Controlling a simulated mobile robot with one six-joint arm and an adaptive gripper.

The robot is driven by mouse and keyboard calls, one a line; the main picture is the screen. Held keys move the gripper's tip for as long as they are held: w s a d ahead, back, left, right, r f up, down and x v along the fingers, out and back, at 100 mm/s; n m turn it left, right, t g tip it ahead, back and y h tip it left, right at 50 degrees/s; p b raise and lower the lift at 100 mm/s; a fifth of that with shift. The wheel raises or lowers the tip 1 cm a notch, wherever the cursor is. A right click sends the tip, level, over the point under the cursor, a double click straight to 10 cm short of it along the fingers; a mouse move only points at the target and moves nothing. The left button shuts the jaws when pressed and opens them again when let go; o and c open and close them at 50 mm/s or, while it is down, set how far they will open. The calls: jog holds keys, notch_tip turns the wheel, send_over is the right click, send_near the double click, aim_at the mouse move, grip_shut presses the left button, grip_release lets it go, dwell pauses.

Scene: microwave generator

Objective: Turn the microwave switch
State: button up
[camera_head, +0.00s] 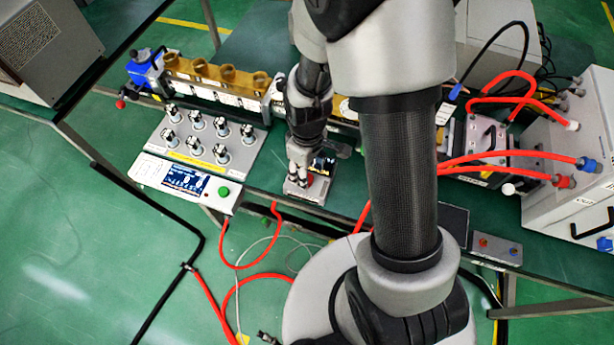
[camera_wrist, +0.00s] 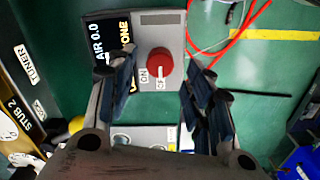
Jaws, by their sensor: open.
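The microwave switch is a red round knob (camera_wrist: 160,62) on a grey box, seen in the wrist view with ON and OFF labels at its lower edge. A small white mark on the knob is on the side of the OFF label. My gripper (camera_wrist: 158,68) is open, with one finger on each side of the knob in that view. Gaps show between the knob and both fingers, and I cannot tell the height between them. In the head view my gripper (camera_head: 300,160) points down over the small switch box (camera_head: 308,195) and partly hides it; a bit of red shows there.
A dark display (camera_wrist: 108,40) reading AIR 0.0 is beside the knob. To the left in the head view are a panel with several knobs (camera_head: 200,145) and a controller with a screen (camera_head: 185,180). Red cables (camera_head: 480,160) run to a white box (camera_head: 570,190) at right.

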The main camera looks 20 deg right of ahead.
jog(key=shift+f+b, duration=0.3)
jog(key=shift+f, duration=1.05)
jog(key=shift+c, duration=0.2)
jog(key=c, duration=1)
jog(key=shift+m, duration=0.3)
jog(key=m, duration=0.5)
jog(key=shift+m+p, duration=0.3)
jog(key=m, duration=0.5)
jog(key=shift+m, duration=0.3)
